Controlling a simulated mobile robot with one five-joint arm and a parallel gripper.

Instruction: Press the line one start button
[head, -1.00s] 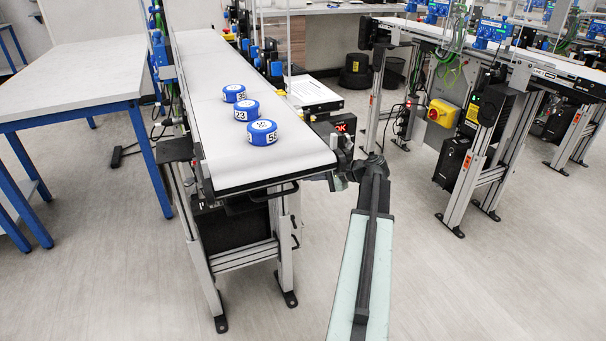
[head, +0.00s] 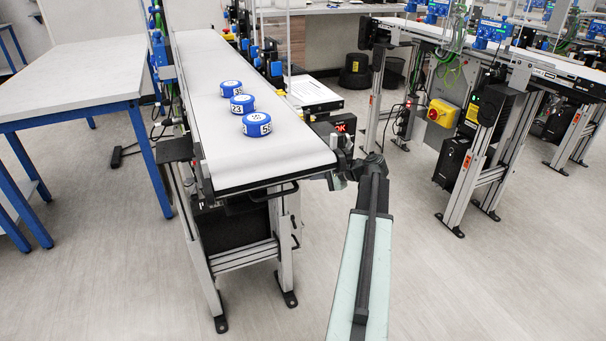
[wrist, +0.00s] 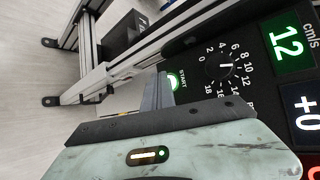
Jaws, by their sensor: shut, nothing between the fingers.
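The start button (wrist: 173,82) is a small green-glowing round button marked START on a black control panel (wrist: 205,95) in the wrist view. My gripper (wrist: 158,85) is shut and empty, its grey fingertips right beside the button and partly covering its left side. I cannot tell whether they touch it. In the head view my gripper (head: 341,172) is at the near right corner of the white belt conveyor (head: 225,150). The button cannot be made out there.
Several blue-and-white numbered pucks (head: 257,125) lie on the belt. The panel has a dial (wrist: 226,67) and a green display (wrist: 288,40) reading 12 cm/s. A blue-legged table (head: 70,75) stands left. Another conveyor (head: 500,62) stands right, with open floor between.

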